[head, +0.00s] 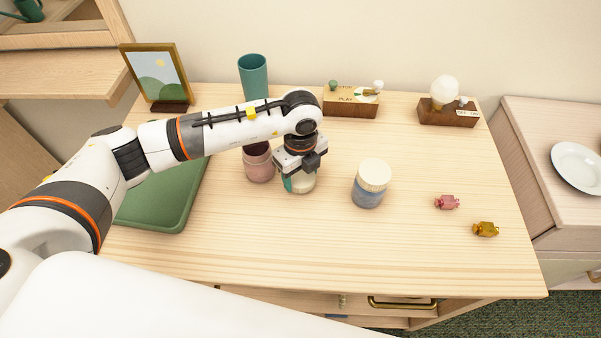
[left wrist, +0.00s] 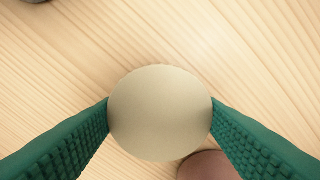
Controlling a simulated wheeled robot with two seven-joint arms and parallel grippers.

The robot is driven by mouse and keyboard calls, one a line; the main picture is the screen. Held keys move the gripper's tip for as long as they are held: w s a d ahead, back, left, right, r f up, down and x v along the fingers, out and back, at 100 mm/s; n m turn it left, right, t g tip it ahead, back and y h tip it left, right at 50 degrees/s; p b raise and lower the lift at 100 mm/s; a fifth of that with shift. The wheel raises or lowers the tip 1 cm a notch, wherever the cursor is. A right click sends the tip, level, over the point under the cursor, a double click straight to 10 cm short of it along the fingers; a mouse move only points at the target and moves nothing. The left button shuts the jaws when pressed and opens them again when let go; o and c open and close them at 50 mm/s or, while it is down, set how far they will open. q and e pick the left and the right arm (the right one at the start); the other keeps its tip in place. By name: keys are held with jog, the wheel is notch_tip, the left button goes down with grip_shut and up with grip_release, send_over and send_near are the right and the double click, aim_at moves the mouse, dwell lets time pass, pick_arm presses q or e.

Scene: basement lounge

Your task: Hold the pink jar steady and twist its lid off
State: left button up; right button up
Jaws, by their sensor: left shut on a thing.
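The pink jar (head: 260,168) stands upright on the table, left of my left gripper. Its top shows dark and without a lid, though my arm partly covers it. My left gripper (head: 301,182) points down beside the jar, its teal fingers shut on a round cream lid (left wrist: 160,114). The lid also shows under the gripper in the head view (head: 305,183); whether it touches the table I cannot tell. In the left wrist view, part of the pink jar (left wrist: 208,166) shows below the lid. My right gripper is not in view.
A blue jar with a cream lid (head: 370,184) stands right of the gripper. Two wrapped candies (head: 447,202) (head: 486,229) lie farther right. A green tray (head: 160,211), picture frame (head: 156,76), teal cup (head: 254,77) and two wooden blocks (head: 350,105) (head: 447,115) surround the space. The front middle is clear.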

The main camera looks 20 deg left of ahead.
pick_arm(q)
jog(key=shift+f, duration=0.55)
jog(key=shift+f, duration=0.2)
jog(key=o, duration=1.1)
